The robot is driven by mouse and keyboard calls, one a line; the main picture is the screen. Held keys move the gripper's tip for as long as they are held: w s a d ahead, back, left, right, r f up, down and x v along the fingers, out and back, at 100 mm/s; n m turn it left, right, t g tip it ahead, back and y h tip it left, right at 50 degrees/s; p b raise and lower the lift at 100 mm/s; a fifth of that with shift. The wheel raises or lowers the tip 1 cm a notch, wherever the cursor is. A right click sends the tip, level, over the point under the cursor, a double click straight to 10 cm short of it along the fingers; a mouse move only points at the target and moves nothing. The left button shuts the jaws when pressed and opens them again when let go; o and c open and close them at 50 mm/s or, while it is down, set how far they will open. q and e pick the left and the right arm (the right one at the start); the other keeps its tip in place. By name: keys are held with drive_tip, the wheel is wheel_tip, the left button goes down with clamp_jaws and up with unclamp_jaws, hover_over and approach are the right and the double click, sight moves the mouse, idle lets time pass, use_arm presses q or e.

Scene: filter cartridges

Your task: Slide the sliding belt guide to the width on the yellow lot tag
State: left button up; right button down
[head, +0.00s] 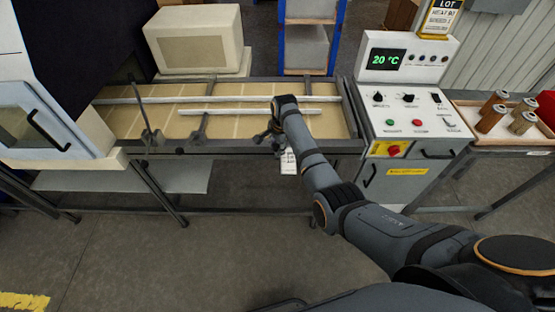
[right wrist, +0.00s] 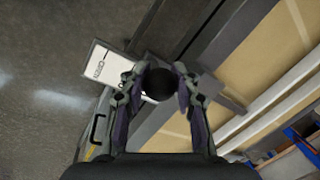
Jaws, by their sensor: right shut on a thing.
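The belt guide's near pale rail (head: 225,112) lies lengthwise over the tan belt, in front of a longer far rail (head: 160,99). My right gripper (head: 274,136) is at the belt's front edge, near the right end of the near rail. In the right wrist view its fingers are shut on a round black knob (right wrist: 158,84). How the knob joins the rail is mostly hidden by my arm. The yellow lot tag (head: 441,17) stands on top of the control box at the upper right; its width figure is too small to read. My left gripper is not in view.
A white card (head: 288,162) hangs below the gripper at the belt frame; it also shows in the right wrist view (right wrist: 98,70). The control box (head: 410,110) stands at the belt's right end. A tray (head: 505,143) with several cartridges is beyond it.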

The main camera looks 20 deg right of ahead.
drive_tip(key=shift+w+d+r+t, duration=0.1)
drive_tip(key=shift+w+r+t, duration=0.2)
drive_tip(key=shift+r, duration=0.1)
drive_tip(key=c, duration=1.4)
unclamp_jaws()
drive_tip(key=o, duration=0.4)
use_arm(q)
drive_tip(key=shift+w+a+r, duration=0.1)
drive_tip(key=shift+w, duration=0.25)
use_arm(e)
drive_tip(key=shift+f, duration=0.15)
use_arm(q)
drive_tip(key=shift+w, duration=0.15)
use_arm(e)
drive_tip(key=v, duration=1.2)
drive_tip(key=shift+w, duration=0.1)
